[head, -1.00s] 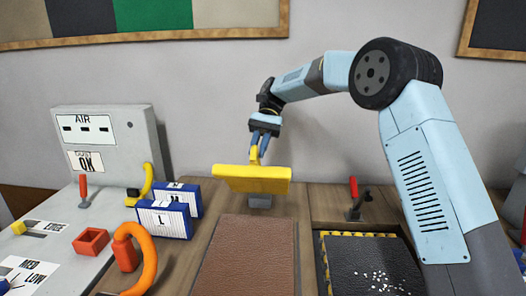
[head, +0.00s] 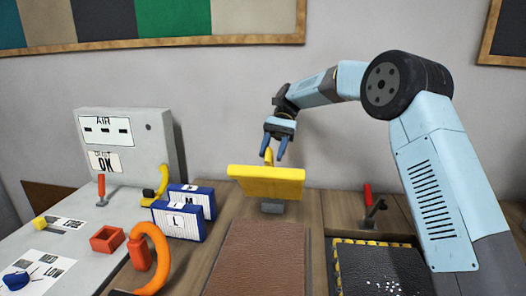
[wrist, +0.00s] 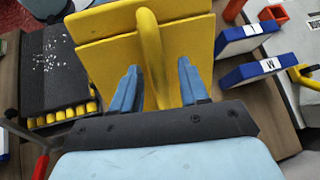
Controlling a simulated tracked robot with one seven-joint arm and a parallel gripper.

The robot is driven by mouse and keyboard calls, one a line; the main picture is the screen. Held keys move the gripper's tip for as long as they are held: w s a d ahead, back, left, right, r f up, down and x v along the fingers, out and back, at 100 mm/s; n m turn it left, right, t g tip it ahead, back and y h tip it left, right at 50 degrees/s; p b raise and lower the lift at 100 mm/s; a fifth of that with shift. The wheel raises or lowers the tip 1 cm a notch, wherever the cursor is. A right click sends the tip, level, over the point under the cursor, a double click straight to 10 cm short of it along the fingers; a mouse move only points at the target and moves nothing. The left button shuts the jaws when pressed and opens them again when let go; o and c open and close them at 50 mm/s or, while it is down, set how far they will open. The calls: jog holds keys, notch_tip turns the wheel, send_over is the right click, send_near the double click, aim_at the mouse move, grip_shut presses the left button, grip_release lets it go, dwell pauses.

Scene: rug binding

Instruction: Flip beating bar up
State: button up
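The yellow beating bar (head: 266,184) stands raised on a small grey block at the back of the bench, its broad plate tilted up behind the brown mat (head: 258,262). Its curved yellow handle (wrist: 152,50) rises from the plate. My gripper (head: 275,158) is above the bar, with its blue fingers pointing down. In the wrist view its fingers (wrist: 160,80) are spread apart on either side of the handle, with gaps showing on both sides.
Blue-and-white boxes (head: 178,222) stand left of the mat. An orange curved hose (head: 150,255) and red tray (head: 107,239) lie farther left, before the grey AIR panel (head: 125,150). A red-handled lever (head: 368,196) and black pad (head: 375,272) are at right.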

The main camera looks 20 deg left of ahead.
jog(key=shift+r, duration=0.25)
jog(key=r, duration=0.3)
jog(key=shift+s+d+r, duration=0.2)
jog(key=shift+s, duration=0.1)
jog(key=s+d+r, duration=0.7)
jog(key=s+r, duration=0.2)
jog(key=s, duration=0.2)
jog(key=shift+s+d, duration=0.1)
jog(key=shift+c, duration=0.3)
